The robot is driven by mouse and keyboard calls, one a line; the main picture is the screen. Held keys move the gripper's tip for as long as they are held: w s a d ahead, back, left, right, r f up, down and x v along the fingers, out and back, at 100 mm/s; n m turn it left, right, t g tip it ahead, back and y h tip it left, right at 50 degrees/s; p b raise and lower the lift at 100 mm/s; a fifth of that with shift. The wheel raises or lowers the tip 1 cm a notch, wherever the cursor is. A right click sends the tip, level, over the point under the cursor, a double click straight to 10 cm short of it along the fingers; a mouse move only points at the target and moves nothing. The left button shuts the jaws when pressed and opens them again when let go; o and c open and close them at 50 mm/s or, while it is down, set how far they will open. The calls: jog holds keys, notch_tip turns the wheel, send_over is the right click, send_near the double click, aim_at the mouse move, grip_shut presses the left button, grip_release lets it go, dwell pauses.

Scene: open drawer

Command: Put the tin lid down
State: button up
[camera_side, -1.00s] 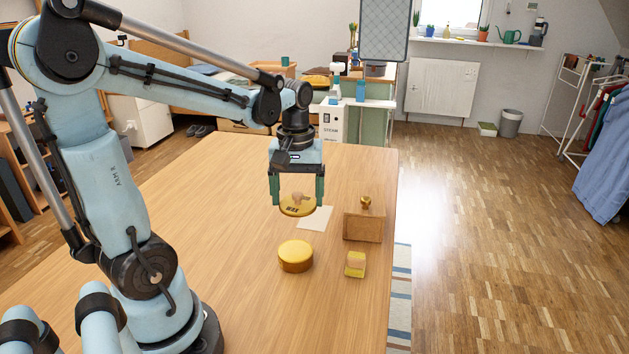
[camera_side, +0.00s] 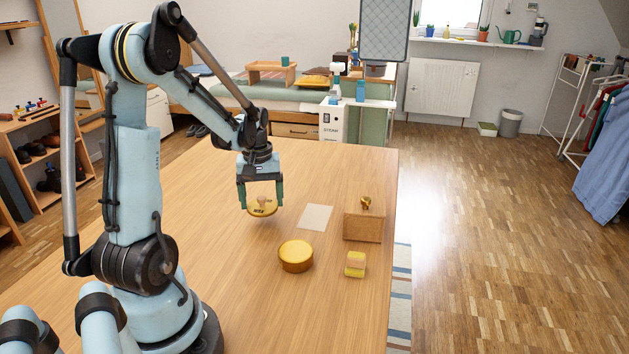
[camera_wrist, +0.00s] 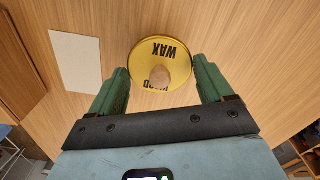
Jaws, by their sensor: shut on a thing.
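The yellow round tin (camera_side: 296,257) stands on the table, to the right and nearer the camera than the lid.
A pale sheet (camera_side: 315,217) lies flat right of the lid; it also shows in the wrist view (camera_wrist: 76,68). The wooden table (camera_side: 230,290) is clear around the lid.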

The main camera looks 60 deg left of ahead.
aim_at(262, 202)
jog(key=shift+f, duration=1.85)
jog(key=o, duration=0.9)
jog(key=shift+f, duration=0.15)
notch_tip(262, 202, up, 12)
jog(key=shift+w+d, duration=0.1)
jog(key=shift+d, duration=0.1)
jog(key=d+m+t, duration=0.2)
jog(key=d+m, duration=0.2)
jog(key=d, duration=0.4)
jog(key=w+d+r+m+t, duration=0.1)
jog(key=d+m+t, duration=0.1)
jog(key=d+m, duration=0.3)
jog(key=w+d+m+t, duration=0.1)
jog(key=d+m+t, duration=0.2)
jog(key=d, duration=0.9)
jog(key=shift+d+r+m, duration=0.1)
jog(key=shift+r+m, duration=0.2)
jog(key=shift+m, duration=0.5)
